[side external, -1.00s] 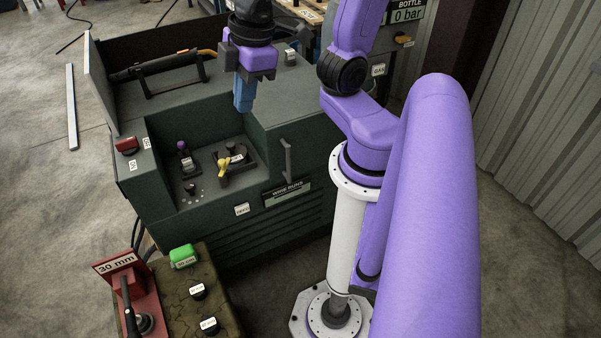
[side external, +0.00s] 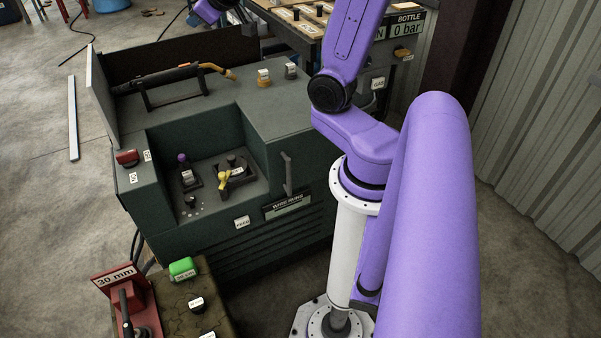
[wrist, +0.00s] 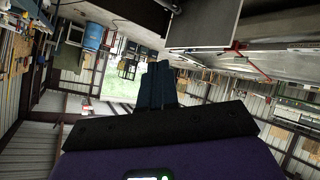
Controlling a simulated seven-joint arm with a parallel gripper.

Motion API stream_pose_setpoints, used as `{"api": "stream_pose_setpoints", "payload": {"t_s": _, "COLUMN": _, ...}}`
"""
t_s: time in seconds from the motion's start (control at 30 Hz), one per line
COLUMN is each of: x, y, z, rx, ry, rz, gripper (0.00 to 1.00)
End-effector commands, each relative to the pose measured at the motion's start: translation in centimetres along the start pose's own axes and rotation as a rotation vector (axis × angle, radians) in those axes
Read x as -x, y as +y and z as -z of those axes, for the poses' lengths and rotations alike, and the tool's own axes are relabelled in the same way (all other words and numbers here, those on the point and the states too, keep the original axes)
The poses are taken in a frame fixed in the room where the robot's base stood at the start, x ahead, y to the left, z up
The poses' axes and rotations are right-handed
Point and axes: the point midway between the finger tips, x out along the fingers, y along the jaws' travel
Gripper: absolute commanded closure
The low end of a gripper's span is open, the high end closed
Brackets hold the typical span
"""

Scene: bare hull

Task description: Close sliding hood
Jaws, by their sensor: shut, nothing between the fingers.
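The dark green cabinet (side external: 240,130) stands in the middle of the side view. Its recessed front bay is open, with a purple-topped lever (side external: 184,165) and a yellow knob (side external: 225,176) showing inside. A raised block right of the bay carries an upright grey handle (side external: 287,174), which may belong to the sliding hood; I cannot tell the hood's outline for certain. My gripper (wrist: 159,66) shows in the wrist view with its blue fingers together and empty. In the side view only a purple part of my wrist shows at the top edge; the fingers are out of frame.
A torch (side external: 180,77) rests in a black cradle on the cabinet top. A grey panel (side external: 103,100) stands at its left edge. A red 30 mm fixture (side external: 122,300) and a bench with a green button (side external: 183,268) stand at front left. A bottle station is behind.

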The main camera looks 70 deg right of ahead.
Motion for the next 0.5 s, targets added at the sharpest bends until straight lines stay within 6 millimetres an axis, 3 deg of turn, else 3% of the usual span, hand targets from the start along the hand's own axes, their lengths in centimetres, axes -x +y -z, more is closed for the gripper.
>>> {"api": "stream_pose_setpoints", "payload": {"t_s": 0.2, "x": -0.7, "y": 5.5, "z": -1.1, "rx": -0.045, "ry": 0.040, "rz": -0.090, "gripper": 1.00}}
{"api": "stream_pose_setpoints", "payload": {"t_s": 0.5, "x": 0.0, "y": 11.1, "z": -4.5, "rx": -0.094, "ry": 0.044, "rz": -0.148, "gripper": 1.00}}
